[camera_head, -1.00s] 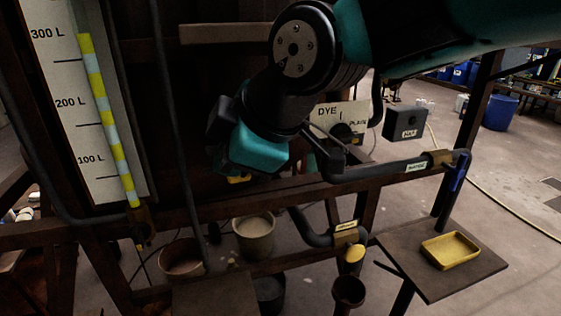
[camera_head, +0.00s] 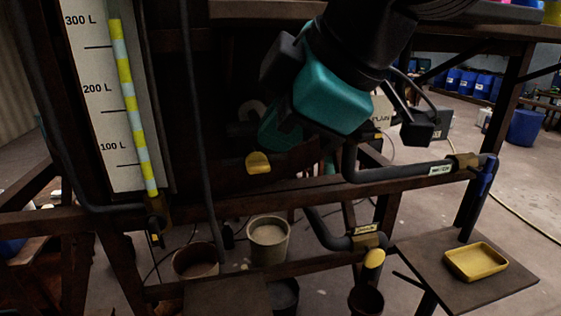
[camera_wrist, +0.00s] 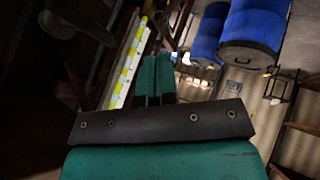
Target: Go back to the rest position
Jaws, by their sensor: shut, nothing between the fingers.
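My gripper (camera_wrist: 154,78) shows in the wrist view as two teal fingers pressed together, with nothing between them. It points toward the striped level gauge (camera_wrist: 128,62) and the blue drums (camera_wrist: 252,28) beyond. In the head view my arm hangs from the upper right in front of the dark vat frame, and its teal wrist parts are in the middle. My fingertips cannot be made out clearly there. The gauge board with litre marks (camera_head: 92,120) is at the left, apart from my arm.
A pipe with a blue-handled valve (camera_head: 487,172) runs right of my arm. A lower pipe ends at a yellow-capped valve (camera_head: 374,258). A yellow tray (camera_head: 476,262) sits on a side shelf (camera_head: 440,285). Buckets (camera_head: 268,240) stand below. Open floor lies to the right.

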